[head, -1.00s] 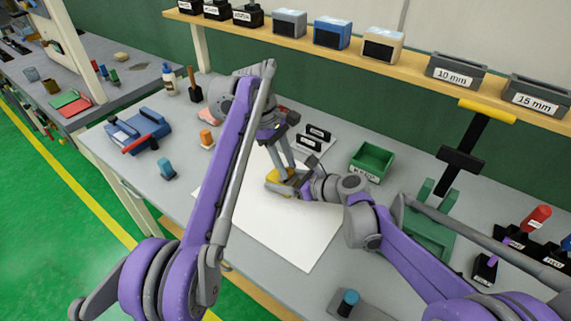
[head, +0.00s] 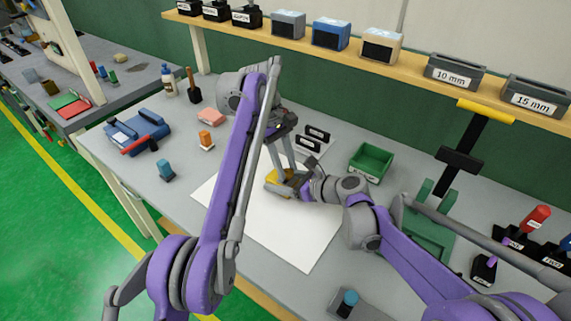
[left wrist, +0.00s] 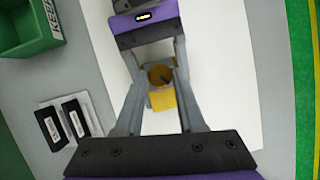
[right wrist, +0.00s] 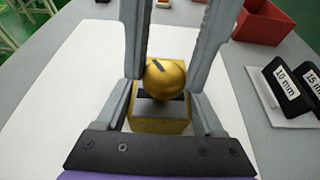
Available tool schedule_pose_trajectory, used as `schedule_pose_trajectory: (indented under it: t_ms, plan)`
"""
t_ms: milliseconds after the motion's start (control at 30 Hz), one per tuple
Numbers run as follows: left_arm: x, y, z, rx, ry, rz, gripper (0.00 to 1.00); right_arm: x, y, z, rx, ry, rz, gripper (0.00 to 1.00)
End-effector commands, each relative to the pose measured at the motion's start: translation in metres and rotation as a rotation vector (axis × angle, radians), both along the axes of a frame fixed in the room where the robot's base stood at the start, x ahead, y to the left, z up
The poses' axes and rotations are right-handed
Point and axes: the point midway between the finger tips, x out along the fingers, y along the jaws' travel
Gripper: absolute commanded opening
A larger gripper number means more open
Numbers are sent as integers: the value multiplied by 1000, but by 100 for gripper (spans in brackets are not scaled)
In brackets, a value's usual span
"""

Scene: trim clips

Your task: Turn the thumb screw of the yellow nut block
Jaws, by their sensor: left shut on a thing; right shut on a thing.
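The yellow nut block (head: 271,177) is on the white sheet (head: 305,236); it also shows in the left wrist view (left wrist: 163,99) and right wrist view (right wrist: 160,124). Its round golden thumb screw (right wrist: 164,79) has a dark slanted mark and sits on top of the block; it shows from above in the left wrist view (left wrist: 160,75). My left gripper (head: 284,170) points down from above, its fingers shut on the thumb screw. My right gripper (head: 285,186) comes in low from the right, shut on the block's sides. The finger contacts are partly hidden.
Two black labelled blocks (head: 313,138) stand just behind the sheet, near a green bin (head: 371,160). An orange-topped piece (head: 206,139) and a blue-topped piece (head: 166,169) stand to the left. The sheet's front part is clear.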

Motion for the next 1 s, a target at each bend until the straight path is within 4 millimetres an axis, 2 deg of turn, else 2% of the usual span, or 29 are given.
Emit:
schedule_pose_trajectory:
  t_ms: [33, 200, 767, 1000]
  plan:
    - [0, 0, 0, 0, -1, 1, 42, 0, 0, 0, -1, 0, 0, 1]
    - [0, 0, 0, 0, 0, 1, 69, 0, 0, 0, -1, 1, 0, 1]
    - [0, 0, 0, 0, 0, 12, 69, 0, 0, 0, 0, 0, 0, 1]
    - [-2, 1, 1, 0, -1, 167, 69, 0, 0, 0, 0, 0, -1, 1]
